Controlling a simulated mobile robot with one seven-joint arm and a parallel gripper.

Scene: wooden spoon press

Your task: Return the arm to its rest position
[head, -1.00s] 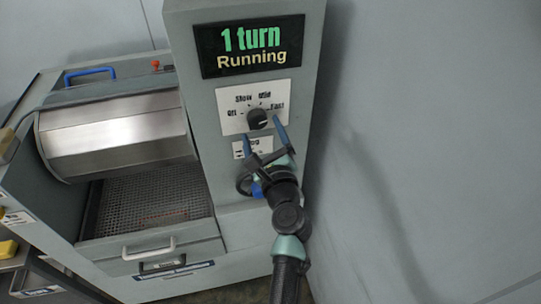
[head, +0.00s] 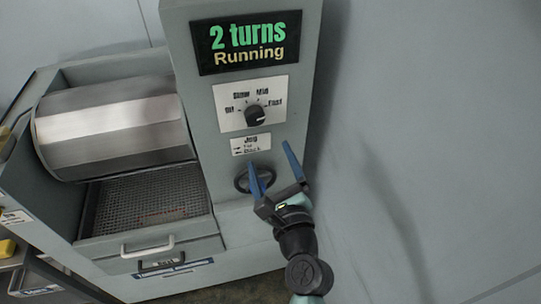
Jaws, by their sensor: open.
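My gripper (head: 269,155) is open and empty in the head view. Its two blue fingers point up in front of the grey control column (head: 205,110), below and right of the black speed knob (head: 257,116), and look clear of it. The knob's plate is marked Off, Slow, Mid and Fast; its pointer seems turned towards Fast. The display (head: 248,43) reads "2 turns" and "Running". A black handwheel (head: 243,182) is partly hidden behind the left finger. My arm comes up from the bottom right.
A metal drum (head: 110,120) sits in the machine left of the column, over a mesh tray (head: 130,203). A drawer with a white handle (head: 147,247) is below. A yellow object (head: 7,247) is at the far left. The right side shows bare wall.

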